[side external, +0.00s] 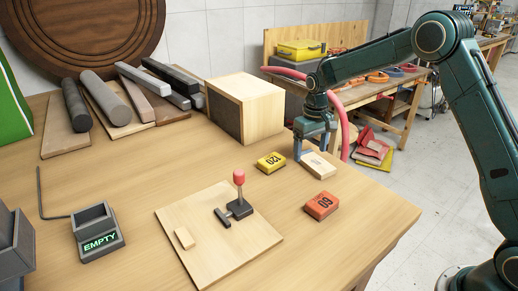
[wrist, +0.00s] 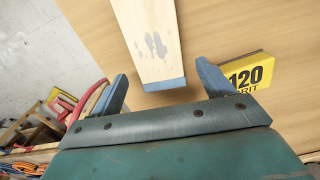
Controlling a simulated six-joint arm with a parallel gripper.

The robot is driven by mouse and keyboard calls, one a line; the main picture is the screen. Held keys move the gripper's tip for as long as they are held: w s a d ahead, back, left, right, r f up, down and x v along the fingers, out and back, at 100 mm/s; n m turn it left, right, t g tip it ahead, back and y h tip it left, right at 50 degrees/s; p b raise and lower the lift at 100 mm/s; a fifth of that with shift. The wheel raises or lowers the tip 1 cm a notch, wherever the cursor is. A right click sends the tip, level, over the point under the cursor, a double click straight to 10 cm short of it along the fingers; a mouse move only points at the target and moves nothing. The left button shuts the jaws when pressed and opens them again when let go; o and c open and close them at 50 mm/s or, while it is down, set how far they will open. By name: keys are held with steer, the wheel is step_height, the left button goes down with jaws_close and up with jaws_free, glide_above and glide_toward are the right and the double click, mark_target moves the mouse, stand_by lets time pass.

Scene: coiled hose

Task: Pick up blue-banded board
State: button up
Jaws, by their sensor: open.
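The blue-banded board (wrist: 150,40) is a pale wooden board with grey smudges and a blue band at its near end in the wrist view. In the side view the pale board (side external: 320,167) lies on the table, partly behind my gripper. My gripper (side external: 312,152) is open just above the board. In the wrist view the fingers of my gripper (wrist: 162,72) stand on either side of the banded end, with gaps on both sides. Whether the fingertips are level with the board is hard to tell.
A yellow 120-grit block (side external: 271,162) lies close to the gripper and also shows beside the right finger in the wrist view (wrist: 248,72). An orange 60 block (side external: 321,206), a lever board (side external: 205,250) and a wooden box (side external: 265,112) stand nearby. A red hose (side external: 343,135) hangs behind.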

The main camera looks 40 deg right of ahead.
steer(key=shift+f, duration=1.05)
steer(key=shift+c, duration=0.4)
steer(key=c, duration=1)
